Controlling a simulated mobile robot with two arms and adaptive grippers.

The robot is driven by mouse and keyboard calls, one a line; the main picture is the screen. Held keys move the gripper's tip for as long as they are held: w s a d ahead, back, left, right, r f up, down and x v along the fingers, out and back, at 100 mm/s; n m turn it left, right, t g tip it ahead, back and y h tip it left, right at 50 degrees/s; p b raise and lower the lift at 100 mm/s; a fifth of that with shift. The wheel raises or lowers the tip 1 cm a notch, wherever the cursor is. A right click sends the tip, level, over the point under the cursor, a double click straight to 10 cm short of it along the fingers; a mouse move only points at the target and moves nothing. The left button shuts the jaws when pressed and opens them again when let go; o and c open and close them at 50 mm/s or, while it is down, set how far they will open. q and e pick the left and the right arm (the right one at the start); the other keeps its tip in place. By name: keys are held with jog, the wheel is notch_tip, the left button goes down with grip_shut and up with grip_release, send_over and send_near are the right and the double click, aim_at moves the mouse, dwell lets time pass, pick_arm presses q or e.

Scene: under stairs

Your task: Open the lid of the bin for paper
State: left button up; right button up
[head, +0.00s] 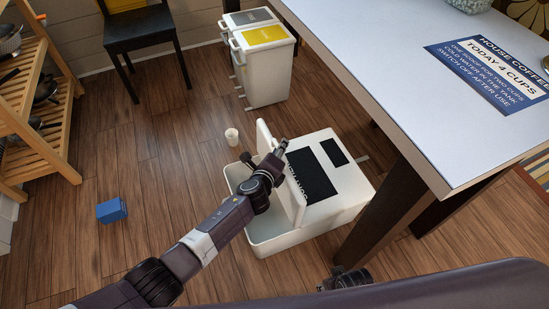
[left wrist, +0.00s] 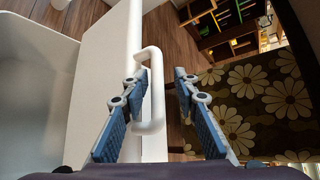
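A low white bin unit (head: 340,208) stands in the middle of the floor in the head view. Its left compartment (head: 262,243) is open, with its white lid (head: 267,136) raised upright. Its right part is closed and has a black panel (head: 311,175); I cannot read the lettering. My left gripper (head: 281,147) is at the raised lid. In the left wrist view the fingers (left wrist: 160,80) are apart, with the lid's white handle (left wrist: 158,92) between them; no firm grip shows. A dark part of mine, perhaps my right gripper (head: 345,278), shows at the lower right; its fingers are unclear.
Two taller white bins (head: 265,75) with yellow and grey tops stand behind. A white cup (head: 232,136) and a blue box (head: 111,210) are on the floor. A white table (head: 400,90) stands right, a wooden shelf (head: 40,110) left. Floor between is mostly clear.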

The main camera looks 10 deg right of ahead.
pick_arm(q)
jog(key=v, duration=1.1)
pick_arm(e)
jog(key=shift+w, duration=0.1)
pick_arm(q)
jog(key=shift+s+r, duration=0.1)
jog(key=shift+r, duration=0.05)
pick_arm(e)
jog(key=shift+r, duration=0.1)
